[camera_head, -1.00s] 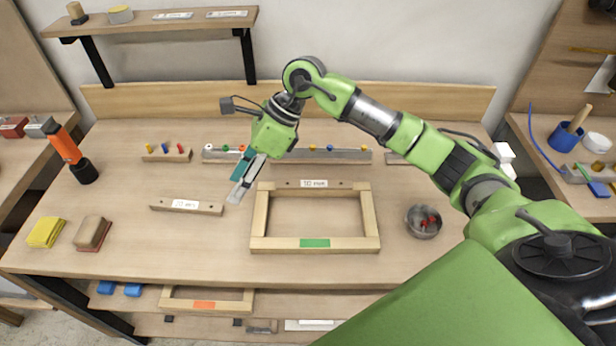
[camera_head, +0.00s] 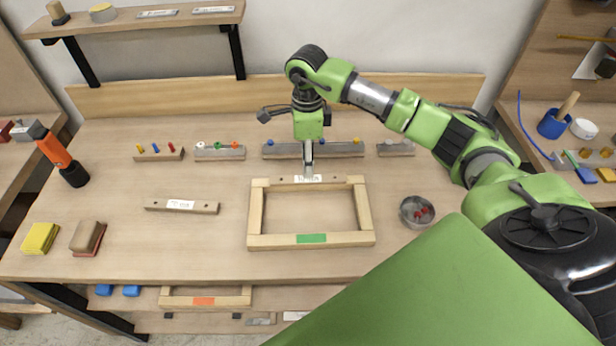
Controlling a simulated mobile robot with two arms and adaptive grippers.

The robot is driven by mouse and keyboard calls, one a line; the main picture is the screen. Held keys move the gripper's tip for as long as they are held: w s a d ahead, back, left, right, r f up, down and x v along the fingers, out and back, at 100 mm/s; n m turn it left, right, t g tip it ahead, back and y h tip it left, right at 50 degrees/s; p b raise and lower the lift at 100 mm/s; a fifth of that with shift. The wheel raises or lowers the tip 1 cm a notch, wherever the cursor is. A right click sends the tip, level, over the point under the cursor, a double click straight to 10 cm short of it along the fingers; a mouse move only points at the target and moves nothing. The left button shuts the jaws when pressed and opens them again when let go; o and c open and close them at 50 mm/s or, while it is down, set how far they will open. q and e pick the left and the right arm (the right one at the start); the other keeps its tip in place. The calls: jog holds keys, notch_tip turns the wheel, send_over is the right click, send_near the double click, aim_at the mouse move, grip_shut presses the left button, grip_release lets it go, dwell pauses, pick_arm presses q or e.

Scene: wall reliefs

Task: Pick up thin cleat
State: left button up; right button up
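A narrow wooden cleat (camera_head: 334,179) with a white label lies along the back side of a wooden frame (camera_head: 256,215). Its label read about 10 mm in the earlier picture. A second, thicker-looking labelled cleat (camera_head: 158,204) lies alone to the left. My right gripper (camera_head: 308,172) points straight down at the middle of the narrow cleat, its tips just at the label and partly covering it. I see the fingers edge-on, so their opening and any contact are unclear. My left gripper is not in view.
Behind the gripper stand several peg strips, one long grey-edged strip (camera_head: 342,150) close by. A metal bowl (camera_head: 417,212) with red pieces is to the right. An orange-black tool (camera_head: 60,155), a yellow sponge (camera_head: 40,238) and a brown block (camera_head: 87,236) are at left.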

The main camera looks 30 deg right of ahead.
aim_at(308, 180)
jog(key=shift+s+f, duration=0.1)
jog(key=shift+f, duration=0.2)
notch_tip(308, 180, down, 4)
jog(key=shift+s+a+r+p, duration=0.15)
jog(key=shift+r+p, duration=0.1)
jog(key=shift+p, duration=0.95)
jog(key=shift+f, duration=0.55)
grip_shut()
